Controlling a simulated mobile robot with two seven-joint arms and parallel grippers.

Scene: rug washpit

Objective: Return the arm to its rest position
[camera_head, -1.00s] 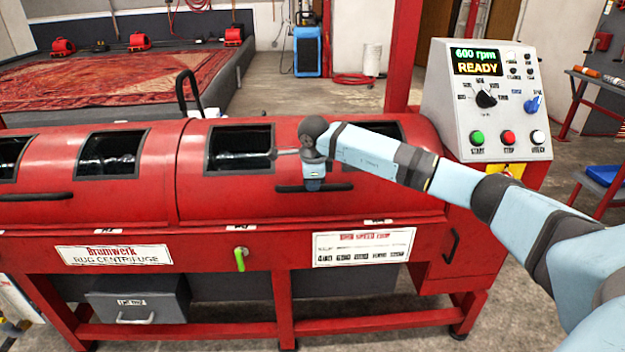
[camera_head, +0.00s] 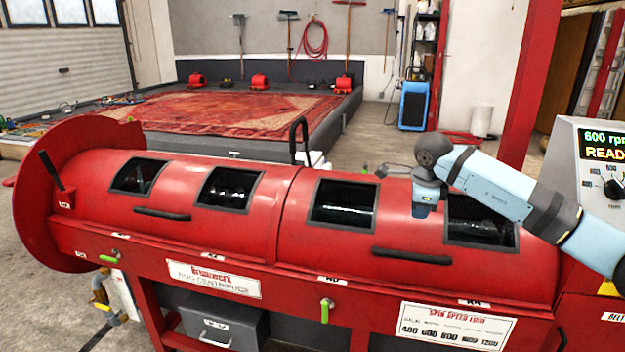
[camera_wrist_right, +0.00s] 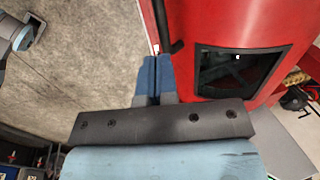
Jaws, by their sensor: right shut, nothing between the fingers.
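My right arm reaches in from the right in the head view, in front of and over the red rug centrifuge (camera_head: 285,235). Its dark wrist joint shows by the upper left of the rightmost drum window. A red drum part with a dark window (camera_wrist_right: 238,70) is just right of the fingers there. My left gripper is in neither view.
The control panel (camera_head: 593,165) stands at the right edge, reading 600 rpm. Black handles (camera_head: 412,257) stick out from the drum front, and a black lever (camera_head: 299,138) rises behind it. A patterned red rug (camera_head: 215,112) lies in the pit behind. Bare floor shows beyond the drum.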

